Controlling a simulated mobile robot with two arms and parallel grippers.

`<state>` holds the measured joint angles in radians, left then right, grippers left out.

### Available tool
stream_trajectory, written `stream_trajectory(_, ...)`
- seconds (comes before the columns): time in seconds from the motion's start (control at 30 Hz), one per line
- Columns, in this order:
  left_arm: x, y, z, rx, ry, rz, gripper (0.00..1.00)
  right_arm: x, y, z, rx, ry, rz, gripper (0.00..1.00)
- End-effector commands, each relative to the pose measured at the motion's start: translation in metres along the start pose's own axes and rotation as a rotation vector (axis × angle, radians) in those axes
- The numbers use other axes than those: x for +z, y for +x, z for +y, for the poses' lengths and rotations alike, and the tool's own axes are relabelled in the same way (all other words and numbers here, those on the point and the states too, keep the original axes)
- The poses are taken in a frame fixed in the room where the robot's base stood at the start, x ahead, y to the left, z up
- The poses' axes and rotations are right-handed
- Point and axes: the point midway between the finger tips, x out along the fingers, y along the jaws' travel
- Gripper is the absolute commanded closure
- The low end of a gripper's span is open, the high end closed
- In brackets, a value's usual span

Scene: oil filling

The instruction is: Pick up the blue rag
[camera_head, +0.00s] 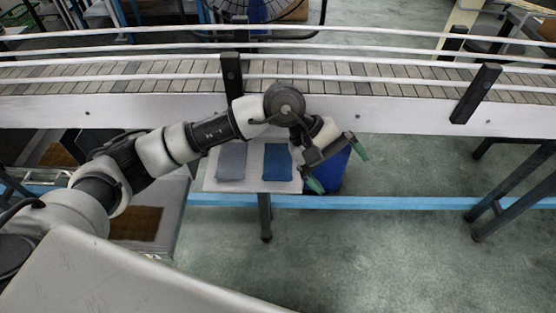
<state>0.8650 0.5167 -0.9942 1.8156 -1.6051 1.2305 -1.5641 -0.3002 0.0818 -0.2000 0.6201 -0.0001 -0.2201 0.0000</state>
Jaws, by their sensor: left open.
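The blue rag (268,164) lies flat on a small white table (222,186), to the right of a grey rag (232,162). My left arm reaches in from the left, across the conveyor's near side and the back of the table. My left gripper (338,168) is open and empty, with green fingertips spread apart. It is to the right of the blue rag, beyond the table's right edge in the picture, and apart from the rag. My right gripper is not in view.
A conveyor with white rails and a pale side panel (415,115) runs across behind the table. A blue bin (330,177) shows behind my left gripper. A dark-legged stand (510,205) is at the right. The floor at centre right is clear.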

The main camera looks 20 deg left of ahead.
Motion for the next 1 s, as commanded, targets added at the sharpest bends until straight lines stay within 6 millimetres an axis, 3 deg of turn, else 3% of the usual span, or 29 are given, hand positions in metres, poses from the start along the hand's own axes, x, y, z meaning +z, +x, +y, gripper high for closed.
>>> stream_trajectory(0.03, -0.025, -0.016, -0.01, -0.128, 0.081, 0.116, 0.0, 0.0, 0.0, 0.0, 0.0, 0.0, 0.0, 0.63)
stream_trajectory(0.13, -0.062, -0.05, -0.03, -0.369, 0.192, 0.289, 0.0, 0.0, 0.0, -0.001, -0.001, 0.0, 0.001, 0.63)
stream_trajectory(0.23, -0.085, -0.081, -0.043, -0.542, 0.241, 0.394, 0.0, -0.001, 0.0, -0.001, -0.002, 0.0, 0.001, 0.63)
stream_trajectory(0.37, -0.099, -0.101, -0.052, -0.657, 0.258, 0.451, 0.0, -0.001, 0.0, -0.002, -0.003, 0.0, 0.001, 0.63)
stream_trajectory(1.0, -0.143, -0.053, -0.092, -0.673, 0.258, 0.455, 0.0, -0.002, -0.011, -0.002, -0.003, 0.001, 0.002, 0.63)
